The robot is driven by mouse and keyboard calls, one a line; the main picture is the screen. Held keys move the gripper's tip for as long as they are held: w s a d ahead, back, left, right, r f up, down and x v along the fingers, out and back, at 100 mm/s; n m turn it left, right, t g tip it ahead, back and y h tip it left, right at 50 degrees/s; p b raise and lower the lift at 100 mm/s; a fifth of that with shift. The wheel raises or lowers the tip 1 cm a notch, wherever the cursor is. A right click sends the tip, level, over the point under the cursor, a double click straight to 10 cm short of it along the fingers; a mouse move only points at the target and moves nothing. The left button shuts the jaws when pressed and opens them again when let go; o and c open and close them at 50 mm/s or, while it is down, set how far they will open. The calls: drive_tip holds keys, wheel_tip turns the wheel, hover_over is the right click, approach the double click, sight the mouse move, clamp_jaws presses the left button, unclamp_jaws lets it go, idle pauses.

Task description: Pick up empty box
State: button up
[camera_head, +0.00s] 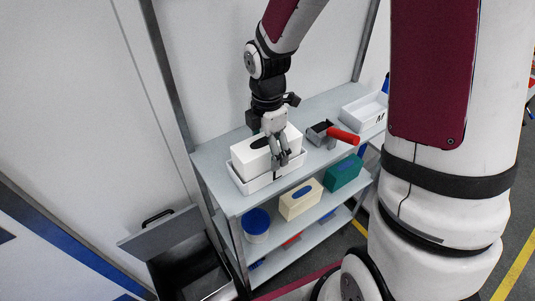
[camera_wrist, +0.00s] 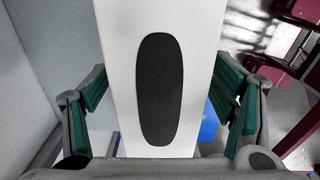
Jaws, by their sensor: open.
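A white box (camera_head: 250,155) with a dark oval on its top sits in a white tray (camera_head: 262,181) marked L, on the top shelf of a grey rack. My gripper (camera_head: 277,150) is over the box from above, its fingers spread around the box's sides. In the wrist view the white box (camera_wrist: 200,75) fills the middle, its black oval in the centre. The open fingers of my gripper (camera_wrist: 158,105) stand to its left and right, with gaps showing between finger pads and box. I cannot tell whether the box is empty.
A red-handled grey tool (camera_head: 325,133) lies right of the tray. A second white tray (camera_head: 366,109) marked M stands further right. Lower shelves hold a cream box (camera_head: 301,199), a green box (camera_head: 343,173) and a blue-lidded tub (camera_head: 256,224). An open grey bin (camera_head: 188,270) stands front left.

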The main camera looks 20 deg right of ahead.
drive_tip(key=c, duration=1.2)
drive_tip(key=shift+o, duration=0.2)
